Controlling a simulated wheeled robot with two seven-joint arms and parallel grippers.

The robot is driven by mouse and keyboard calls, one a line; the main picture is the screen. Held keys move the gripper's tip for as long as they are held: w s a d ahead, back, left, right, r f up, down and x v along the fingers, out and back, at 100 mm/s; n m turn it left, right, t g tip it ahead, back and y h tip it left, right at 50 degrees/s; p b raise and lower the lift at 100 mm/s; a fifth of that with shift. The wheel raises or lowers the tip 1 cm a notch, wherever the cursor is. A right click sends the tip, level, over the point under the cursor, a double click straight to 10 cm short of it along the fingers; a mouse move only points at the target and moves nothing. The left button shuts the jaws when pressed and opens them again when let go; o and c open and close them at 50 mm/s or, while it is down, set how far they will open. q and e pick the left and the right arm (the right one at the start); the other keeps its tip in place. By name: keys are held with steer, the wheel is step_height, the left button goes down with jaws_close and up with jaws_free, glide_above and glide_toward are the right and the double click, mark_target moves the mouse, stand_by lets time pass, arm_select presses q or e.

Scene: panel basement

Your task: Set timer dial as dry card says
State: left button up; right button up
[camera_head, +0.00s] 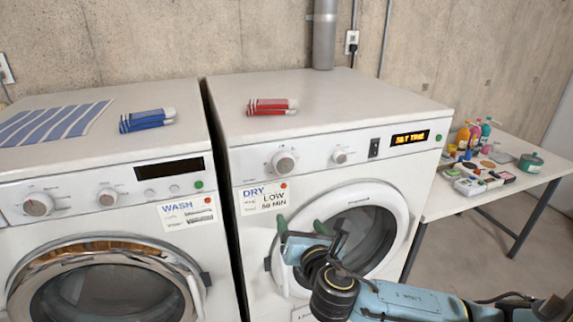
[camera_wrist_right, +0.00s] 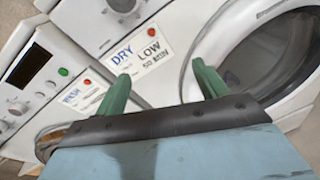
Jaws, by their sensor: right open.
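The dry card (camera_head: 263,198) is on the right machine's front, under the large dial. It reads DRY, LOW and what looks like 50 MIN; it also shows in the right wrist view (camera_wrist_right: 141,50). The large round dial (camera_head: 284,162) and a smaller knob (camera_head: 340,157) sit on that machine's panel. Their markings are too small to read. The panel's amber display (camera_head: 410,138) seems to read SET TIME. My right gripper (camera_head: 301,226) is open and empty, below the dials, in front of the card's lower edge and the round door. My left gripper is not in view.
The left machine (camera_head: 60,185) has its own dials and a wash card (camera_head: 188,212). Folded blue (camera_head: 147,120) and red (camera_head: 272,107) cloths lie on top. The white round door (camera_head: 375,205) bulges out near my gripper. A cluttered side table (camera_head: 455,205) stands at right.

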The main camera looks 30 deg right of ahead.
steer(key=n+t, duration=0.2)
glide_toward(285, 166)
steer(key=v, duration=0.5)
steer(key=p+x, duration=0.3)
steer(key=x, duration=1)
steer(key=shift+w+r, duration=0.1)
steer(key=shift+w, duration=0.15)
steer(key=shift+c, duration=0.3)
steer(key=c, duration=0.9)
